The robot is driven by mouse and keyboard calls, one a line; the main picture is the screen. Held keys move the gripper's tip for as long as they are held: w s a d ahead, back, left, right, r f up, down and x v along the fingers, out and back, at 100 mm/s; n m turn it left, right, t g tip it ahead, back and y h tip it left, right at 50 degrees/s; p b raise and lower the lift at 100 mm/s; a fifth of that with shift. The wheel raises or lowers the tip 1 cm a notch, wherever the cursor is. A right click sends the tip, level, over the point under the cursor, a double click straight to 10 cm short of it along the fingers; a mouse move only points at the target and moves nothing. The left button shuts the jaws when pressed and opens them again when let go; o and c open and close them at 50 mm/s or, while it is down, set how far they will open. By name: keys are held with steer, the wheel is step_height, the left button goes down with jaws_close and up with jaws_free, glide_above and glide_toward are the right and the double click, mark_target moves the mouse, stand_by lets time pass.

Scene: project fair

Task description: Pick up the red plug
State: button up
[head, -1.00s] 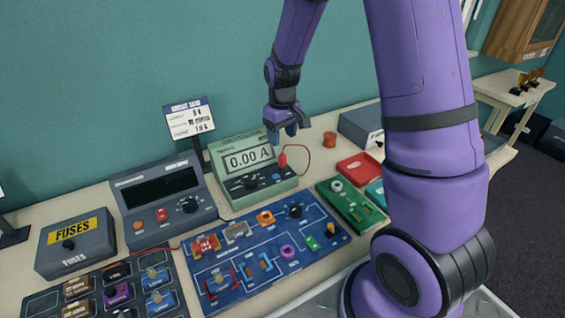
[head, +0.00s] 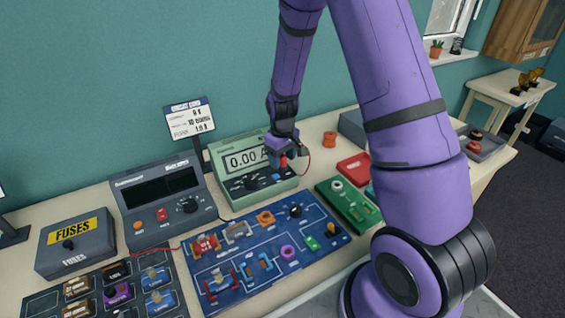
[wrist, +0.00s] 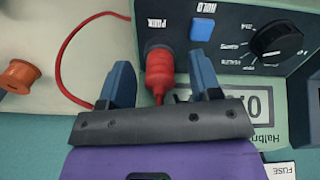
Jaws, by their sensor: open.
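The red plug (wrist: 159,68) sits upright in a socket on the green ammeter (wrist: 230,65), with its red lead (wrist: 66,47) looping away to the left in the wrist view. My gripper (wrist: 162,75) is open, with one blue finger on each side of the plug. The fingers appear apart from the plug, with a gap on both sides. In the head view my gripper (head: 284,158) is at the meter's right side and hides part of its display. The red plug (head: 283,162) shows there partly between the fingers.
A blue HOLD button (wrist: 202,29) and a black dial (wrist: 274,42) are close to the plug. An orange spool (head: 329,139) stands right of the meter (head: 231,143).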

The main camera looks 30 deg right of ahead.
steer(key=c, duration=1)
